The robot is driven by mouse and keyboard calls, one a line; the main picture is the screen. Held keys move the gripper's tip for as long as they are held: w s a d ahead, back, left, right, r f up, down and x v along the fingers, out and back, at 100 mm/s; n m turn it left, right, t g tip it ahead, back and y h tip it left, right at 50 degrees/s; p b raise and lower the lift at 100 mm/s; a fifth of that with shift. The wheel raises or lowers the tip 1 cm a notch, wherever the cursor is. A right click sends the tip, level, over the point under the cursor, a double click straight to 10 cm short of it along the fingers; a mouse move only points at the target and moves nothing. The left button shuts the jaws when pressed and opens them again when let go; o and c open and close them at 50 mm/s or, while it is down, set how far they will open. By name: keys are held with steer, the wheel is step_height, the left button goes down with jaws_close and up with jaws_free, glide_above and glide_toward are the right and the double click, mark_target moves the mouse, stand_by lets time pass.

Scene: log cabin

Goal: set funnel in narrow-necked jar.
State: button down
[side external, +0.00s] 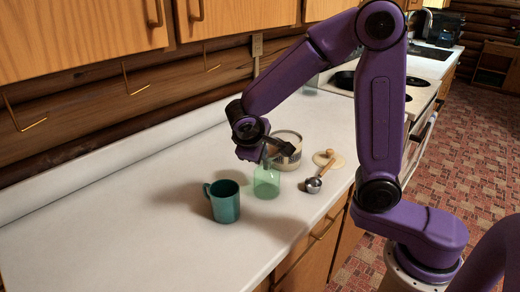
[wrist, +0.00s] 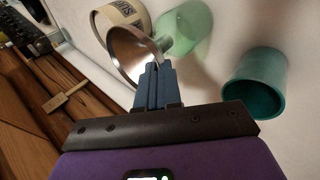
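A metal funnel (wrist: 128,50) shows in the wrist view, its wide mouth tilted and its narrow end toward the jar. My gripper (wrist: 155,84) is shut on the funnel's rim. In the side view my gripper (side external: 264,156) is just above the translucent green jar (side external: 267,184), which stands upright on the counter. The jar also shows in the wrist view (wrist: 197,28), partly behind the funnel. The funnel is mostly hidden in the side view. I cannot tell whether its narrow end is inside the jar's neck.
A teal mug (side external: 225,203) stands left of the jar. A lettered cream tin (side external: 289,160) is close behind it. A metal scoop (side external: 313,186) with a wooden handle lies to the right, by a round pale disc (side external: 336,158). The left counter (side external: 110,220) is clear.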

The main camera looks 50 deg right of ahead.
steer(key=shift+f, duration=0.45)
steer(key=c, duration=1.2)
jaws_free()
steer(key=shift+c, duration=0.2)
steer(key=v, duration=1.7)
steer(key=shift+r, duration=0.25)
steer(key=shift+s, duration=0.1)
steer(key=s+d+f+n+g+y, duration=0.1)
steer(key=s+d+f+n+y, duration=0.2)
steer(key=s+f, duration=0.4)
steer(key=s+d+f+n+g+y, duration=0.2)
steer(key=s+d+f+n+y, duration=0.2)
steer(key=s, duration=1)
step_height(320, 180, down, 3)
steer(key=shift+d+r+n+y, duration=0.1)
steer(key=shift+d+n+y, duration=0.25)
steer(key=shift+n, duration=0.45)
